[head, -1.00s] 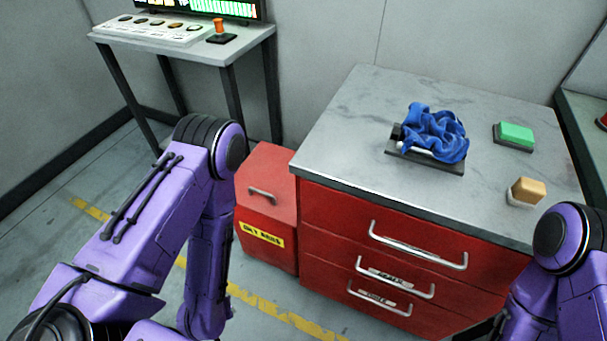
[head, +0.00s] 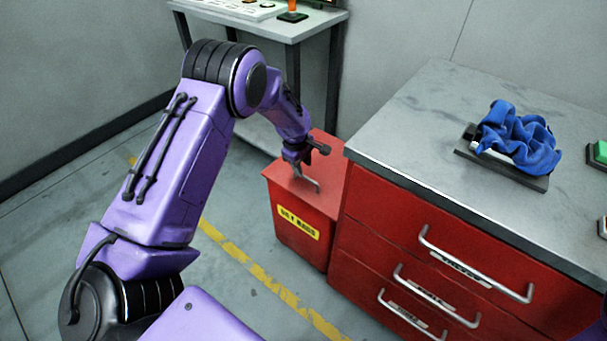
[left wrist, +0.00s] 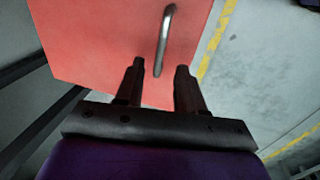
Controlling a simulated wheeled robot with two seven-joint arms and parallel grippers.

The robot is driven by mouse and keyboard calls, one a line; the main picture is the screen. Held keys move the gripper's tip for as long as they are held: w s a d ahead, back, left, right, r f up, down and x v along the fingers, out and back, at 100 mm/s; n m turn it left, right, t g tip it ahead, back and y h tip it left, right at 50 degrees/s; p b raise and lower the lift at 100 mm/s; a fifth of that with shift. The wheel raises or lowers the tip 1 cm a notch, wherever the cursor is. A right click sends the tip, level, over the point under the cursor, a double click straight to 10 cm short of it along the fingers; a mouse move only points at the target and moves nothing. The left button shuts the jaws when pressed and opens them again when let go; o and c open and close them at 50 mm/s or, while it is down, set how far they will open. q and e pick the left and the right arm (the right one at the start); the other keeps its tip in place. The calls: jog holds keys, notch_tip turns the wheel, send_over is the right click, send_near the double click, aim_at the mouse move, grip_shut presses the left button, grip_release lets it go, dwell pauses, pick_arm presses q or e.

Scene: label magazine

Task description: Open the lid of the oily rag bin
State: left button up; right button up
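The oily rag bin (head: 283,227) is a red box with a yellow label, standing on the floor to the left of the red drawer cabinet. Its lid (head: 328,152) is down, with a grey bar handle (head: 307,181) on top. In the left wrist view the lid (left wrist: 100,45) and handle (left wrist: 166,40) lie just beyond the fingertips. My left gripper (left wrist: 160,66) is open, its two fingers apart with nothing between them. In the head view my left gripper (head: 297,170) is over the lid beside the handle. Whether it touches cannot be told. My right gripper is out of view.
The drawer cabinet (head: 400,225) stands close against the bin's right side. A blue rag (head: 520,135) lies on its top. A small console table (head: 270,25) stands behind the bin. The floor in front, with a yellow line (head: 250,268), is clear.

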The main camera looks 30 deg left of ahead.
aim_at(305, 177)
pick_arm(q)
jog(key=f, duration=0.3)
jog(key=w+f, duration=0.1)
jog(key=f, duration=0.1)
jog(key=shift+s, duration=0.1)
jog(key=shift+c, duration=0.3)
jog(key=shift+r, duration=0.15)
grip_shut()
